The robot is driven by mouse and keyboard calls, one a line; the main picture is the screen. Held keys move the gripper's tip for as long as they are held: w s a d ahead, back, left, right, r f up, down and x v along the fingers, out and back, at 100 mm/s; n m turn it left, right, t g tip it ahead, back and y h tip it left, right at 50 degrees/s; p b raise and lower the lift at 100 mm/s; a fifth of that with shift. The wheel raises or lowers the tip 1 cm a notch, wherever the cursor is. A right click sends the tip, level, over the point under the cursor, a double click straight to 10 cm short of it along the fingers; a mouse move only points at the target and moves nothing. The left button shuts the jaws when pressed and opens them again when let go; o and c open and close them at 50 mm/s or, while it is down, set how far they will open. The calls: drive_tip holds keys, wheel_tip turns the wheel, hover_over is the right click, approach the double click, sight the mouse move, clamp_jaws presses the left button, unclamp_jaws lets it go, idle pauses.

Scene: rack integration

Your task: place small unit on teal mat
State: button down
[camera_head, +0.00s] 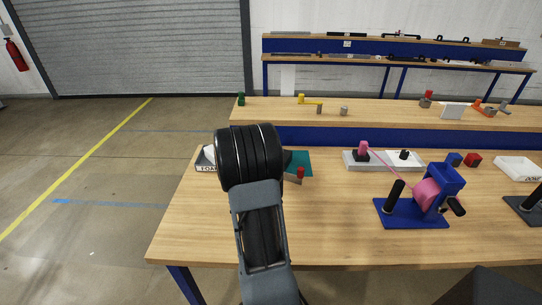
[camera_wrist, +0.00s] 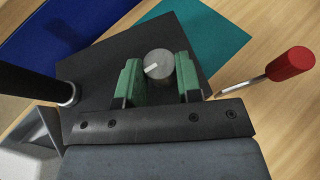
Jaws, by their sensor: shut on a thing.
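The small unit is a dark flat-topped body (camera_wrist: 98,74) with a grey round knob (camera_wrist: 158,62), seen in the wrist view. My gripper (camera_wrist: 158,78) has its green fingers shut on either side of the knob. The teal mat (camera_wrist: 222,44) lies beyond the unit at the upper right, and the unit covers part of it from this view. I cannot tell whether the unit touches the mat or hangs above it. In the head view the mat (camera_head: 302,158) shows right of my arm, which hides my gripper and most of the unit.
A red-handled screwdriver (camera_wrist: 289,64) is right of my gripper, close to the mat. A black post (camera_wrist: 30,83) stands at the left. A foam-labelled tray (camera_head: 206,163) lies left of my arm. A blue winder (camera_head: 408,211) stands further right.

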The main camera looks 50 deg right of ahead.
drive_tip(key=shift+r, duration=0.1)
drive_tip(key=c, duration=0.8)
unclamp_jaws()
drive_tip(key=shift+f, duration=0.25)
drive_tip(key=shift+r, duration=0.1)
